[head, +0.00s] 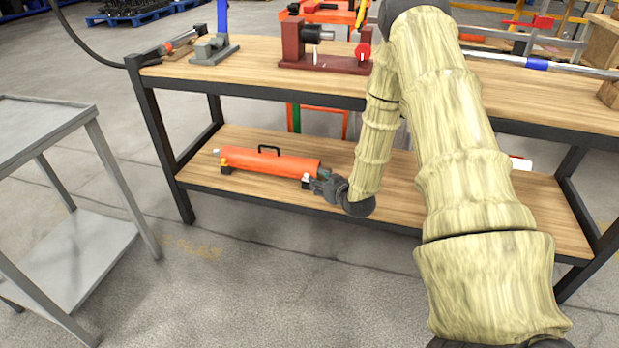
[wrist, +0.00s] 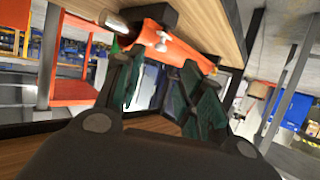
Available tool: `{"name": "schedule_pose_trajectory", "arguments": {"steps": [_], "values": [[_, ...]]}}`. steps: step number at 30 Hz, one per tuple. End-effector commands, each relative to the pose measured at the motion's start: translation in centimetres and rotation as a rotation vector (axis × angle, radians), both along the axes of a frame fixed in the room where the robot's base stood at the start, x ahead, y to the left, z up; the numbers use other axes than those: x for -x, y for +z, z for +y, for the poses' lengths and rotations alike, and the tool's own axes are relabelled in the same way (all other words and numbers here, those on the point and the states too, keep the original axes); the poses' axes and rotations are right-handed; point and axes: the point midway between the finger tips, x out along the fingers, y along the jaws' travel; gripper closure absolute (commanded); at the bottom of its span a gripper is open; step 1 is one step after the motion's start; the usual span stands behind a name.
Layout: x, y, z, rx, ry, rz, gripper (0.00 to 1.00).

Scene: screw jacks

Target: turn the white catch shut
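An orange cylinder (head: 268,161) with a black carrying handle lies on the lower shelf of the workbench. A small white piece, apparently the catch (head: 306,181), is at its right end. In the wrist view the white catch (wrist: 162,42) shows against the orange body (wrist: 191,58), beyond the fingertips. My gripper (head: 318,184) is beside that right end, very close to the catch. In the wrist view my gripper (wrist: 167,68) has its two dark fingers apart, with nothing seen between them. I cannot tell whether a finger touches the catch.
The bench's upper shelf (head: 262,68) hangs over the lower shelf (head: 232,193) and carries a red machine (head: 325,50) and a grey vise (head: 213,48). A black leg (head: 160,140) stands left of the cylinder. A grey cart (head: 70,125) is at left. Floor in front is clear.

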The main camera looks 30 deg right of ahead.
Motion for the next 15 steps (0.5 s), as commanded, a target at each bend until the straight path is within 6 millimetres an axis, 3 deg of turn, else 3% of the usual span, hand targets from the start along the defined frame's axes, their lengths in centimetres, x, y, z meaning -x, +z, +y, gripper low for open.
{"name": "schedule_pose_trajectory", "arguments": {"steps": [15], "values": [[-7.1, -3.3, -0.7, 0.001, 0.0, 0.001, 0.62]]}}
